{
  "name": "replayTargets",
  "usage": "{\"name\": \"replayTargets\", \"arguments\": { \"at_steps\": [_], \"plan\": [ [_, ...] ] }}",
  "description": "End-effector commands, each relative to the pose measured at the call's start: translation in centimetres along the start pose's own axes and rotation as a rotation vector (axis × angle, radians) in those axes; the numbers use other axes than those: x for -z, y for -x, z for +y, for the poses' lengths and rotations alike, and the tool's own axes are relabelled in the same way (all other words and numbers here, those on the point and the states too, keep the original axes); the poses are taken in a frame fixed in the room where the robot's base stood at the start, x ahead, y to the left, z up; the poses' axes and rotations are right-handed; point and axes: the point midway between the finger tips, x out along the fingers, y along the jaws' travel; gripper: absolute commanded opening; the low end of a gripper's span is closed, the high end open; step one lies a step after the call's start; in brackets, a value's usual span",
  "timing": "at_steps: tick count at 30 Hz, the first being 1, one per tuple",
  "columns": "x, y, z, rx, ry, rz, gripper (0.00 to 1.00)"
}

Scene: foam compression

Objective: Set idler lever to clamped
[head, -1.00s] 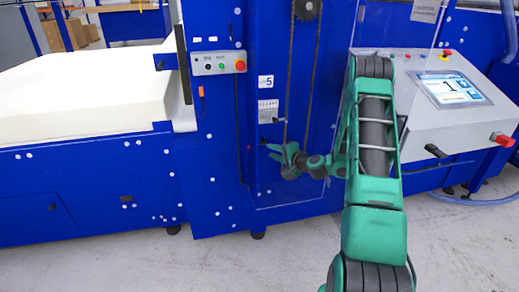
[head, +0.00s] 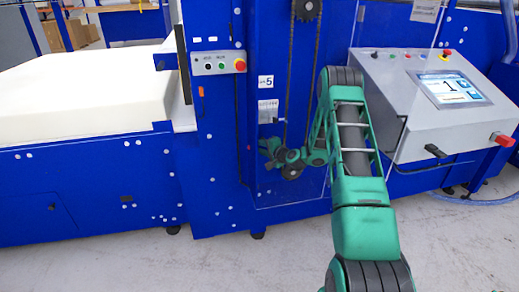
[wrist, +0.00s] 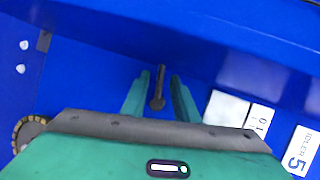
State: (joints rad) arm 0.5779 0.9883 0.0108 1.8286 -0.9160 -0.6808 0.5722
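The idler lever (wrist: 158,88) is a short dark rod with a rounded end, on the blue machine panel in the wrist view. My green gripper (wrist: 160,76) is open, with one finger on each side of the lever and a gap showing on both sides. I cannot tell how deep the fingers reach along the lever. In the head view my gripper (head: 266,152) is at the blue panel, below the label with a 5 (head: 265,82). The lever cannot be made out there.
The "IDLER 5" label (wrist: 298,152) lies to the right in the wrist view, and a toothed wheel (wrist: 27,132) to the left. A chain (head: 287,80) runs down the panel near my gripper. A grey console (head: 415,135) stands to the right, and a foam block (head: 80,90) to the left.

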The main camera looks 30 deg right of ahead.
Motion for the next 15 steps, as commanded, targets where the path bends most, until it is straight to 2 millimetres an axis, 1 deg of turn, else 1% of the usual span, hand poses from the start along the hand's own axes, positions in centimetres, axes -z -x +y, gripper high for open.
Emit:
{"name": "replayTargets", "arguments": {
  "at_steps": [3, 4, 7, 15],
  "plan": [
    [0.0, 0.02, 0.02, 0.0, 0.0, 0.0, 0.27],
    [0.0, 0.02, 0.03, 0.0, 0.0, 0.0, 0.25],
    [0.01, 0.03, 0.04, -0.001, 0.0, 0.0, 0.01],
    [0.04, 0.07, 0.07, -0.001, 0.0, 0.0, 0.0]
  ]
}}
